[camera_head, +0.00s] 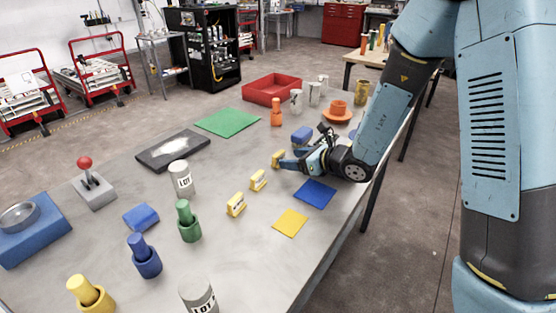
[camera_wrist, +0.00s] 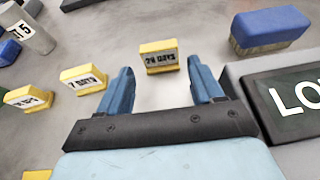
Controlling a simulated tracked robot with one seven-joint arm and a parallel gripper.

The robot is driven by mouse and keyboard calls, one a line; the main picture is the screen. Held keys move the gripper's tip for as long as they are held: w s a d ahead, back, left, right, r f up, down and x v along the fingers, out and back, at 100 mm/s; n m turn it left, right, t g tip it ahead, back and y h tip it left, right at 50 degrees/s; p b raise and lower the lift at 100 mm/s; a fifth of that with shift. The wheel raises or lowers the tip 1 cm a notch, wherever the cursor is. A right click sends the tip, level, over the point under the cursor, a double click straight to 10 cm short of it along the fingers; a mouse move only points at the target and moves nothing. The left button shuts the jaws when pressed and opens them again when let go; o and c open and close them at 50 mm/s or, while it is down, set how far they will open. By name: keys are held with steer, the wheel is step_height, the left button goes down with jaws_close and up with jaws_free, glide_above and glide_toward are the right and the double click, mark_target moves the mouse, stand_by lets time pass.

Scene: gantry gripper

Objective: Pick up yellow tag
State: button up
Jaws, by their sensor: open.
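Three small yellow tags with white labels stand in a row on the grey table: a near one (camera_head: 236,205), a middle one (camera_head: 258,181) and a far one (camera_head: 278,159). The wrist view shows the far tag (camera_wrist: 159,57) upright in front of the gap between my fingers, the middle tag (camera_wrist: 83,79), which reads "7 DAYS", to its left, and the near tag (camera_wrist: 28,98) at the left edge. My gripper (camera_head: 289,158) is open and low over the table, with its fingertips beside the far tag. The wrist view shows nothing held between the fingers (camera_wrist: 160,82).
A blue brush-like block (camera_wrist: 270,28) lies beyond the fingers to the right. A blue mat (camera_head: 315,193) and yellow mat (camera_head: 290,222) lie near the table's right edge. An orange peg (camera_head: 276,112) and red tray (camera_head: 275,89) stand farther back. Cans and pegs occupy the left.

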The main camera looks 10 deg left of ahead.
mark_target(281, 157)
steer(key=shift+x, duration=3.1)
steer(key=shift+w, duration=0.1)
steer(key=c, duration=0.7)
steer(key=shift+r, duration=0.15)
